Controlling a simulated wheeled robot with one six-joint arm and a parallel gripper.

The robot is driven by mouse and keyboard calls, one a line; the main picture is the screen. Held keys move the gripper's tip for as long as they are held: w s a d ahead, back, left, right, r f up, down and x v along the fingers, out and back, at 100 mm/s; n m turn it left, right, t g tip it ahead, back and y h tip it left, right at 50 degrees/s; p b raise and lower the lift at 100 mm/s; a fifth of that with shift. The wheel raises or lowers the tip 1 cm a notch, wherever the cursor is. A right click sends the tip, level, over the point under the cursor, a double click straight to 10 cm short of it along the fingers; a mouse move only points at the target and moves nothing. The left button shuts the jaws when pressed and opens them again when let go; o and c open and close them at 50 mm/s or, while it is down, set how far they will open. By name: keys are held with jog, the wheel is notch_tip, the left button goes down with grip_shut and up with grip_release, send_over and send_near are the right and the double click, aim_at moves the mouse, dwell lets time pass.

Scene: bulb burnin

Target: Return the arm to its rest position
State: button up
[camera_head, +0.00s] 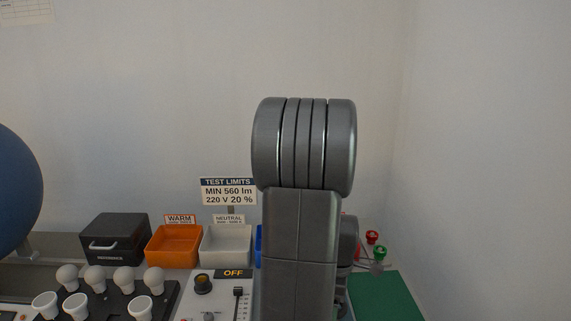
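My grey arm stands upright in the middle right of the view, with a rounded joint at its top. My gripper cannot be made out; the end of the arm is out of view or hidden behind my arm links. Nothing held can be seen.
A black box (114,238), an orange WARM bin (174,246) and a white NEUTRAL bin (226,245) stand at the back. Several bulbs sit in a dark rack (110,304). A panel shows OFF (233,273). My arm mostly hides a blue bin. A green mat (385,297) lies right.

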jog(key=m, duration=1.2)
dwell(0.3)
jog(key=shift+m, duration=0.3)
jog(key=shift+s+r, duration=0.1)
